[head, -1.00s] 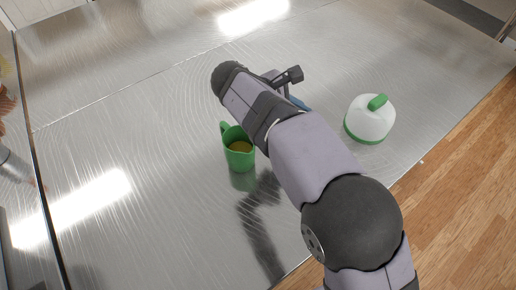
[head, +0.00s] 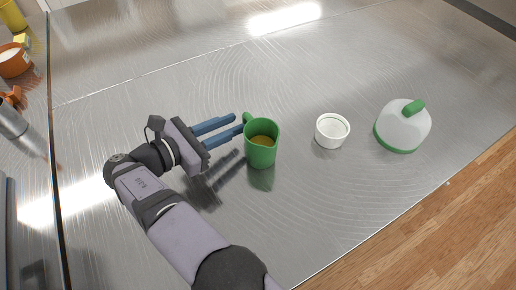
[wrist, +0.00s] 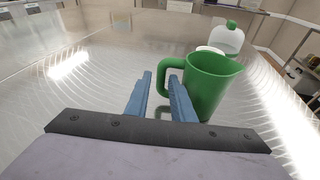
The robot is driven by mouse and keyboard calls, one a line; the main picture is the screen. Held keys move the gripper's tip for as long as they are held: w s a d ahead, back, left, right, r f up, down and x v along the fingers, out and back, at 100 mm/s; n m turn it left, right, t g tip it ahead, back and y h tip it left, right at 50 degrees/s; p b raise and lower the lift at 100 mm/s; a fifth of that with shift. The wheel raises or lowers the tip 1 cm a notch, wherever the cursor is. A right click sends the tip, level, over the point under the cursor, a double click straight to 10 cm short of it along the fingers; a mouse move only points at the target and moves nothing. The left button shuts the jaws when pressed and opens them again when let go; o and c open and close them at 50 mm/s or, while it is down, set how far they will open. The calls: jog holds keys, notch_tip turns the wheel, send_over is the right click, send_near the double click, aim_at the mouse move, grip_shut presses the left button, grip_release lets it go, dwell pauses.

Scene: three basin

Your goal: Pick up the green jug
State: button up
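The green jug (head: 261,155) stands upright on the metal counter, with yellowish-brown contents visible inside. Its handle points to the back left in the head view. My gripper (head: 239,122) is left of the jug, low over the counter, with its two blue fingers pointing right toward the handle. The fingers are apart and hold nothing. In the wrist view the jug (wrist: 210,85) is right of centre, and its handle is just ahead of the fingertips (wrist: 159,77). The right finger hides part of the handle; I cannot tell whether they touch.
A small white bowl (head: 332,131) stands right of the jug. Farther right is a white domed container (head: 403,127) with green rim and knob. An orange-and-white pot (head: 14,60) is at the far left. The counter behind and in front of the jug is clear.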

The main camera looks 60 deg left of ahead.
aim_at(261, 135)
jog(key=shift+w+d+f+n+t+b, duration=0.1)
jog(key=shift+w+f+n+t+b, duration=0.35)
jog(key=shift+f+t+b, duration=0.3)
jog(key=shift+w+n+t+y, duration=0.1)
jog(key=shift+n+t+y, duration=0.2)
jog(key=shift+t, duration=0.35)
jog(key=shift+p+x, duration=0.75)
jog(key=shift+x, duration=3.05)
grip_shut()
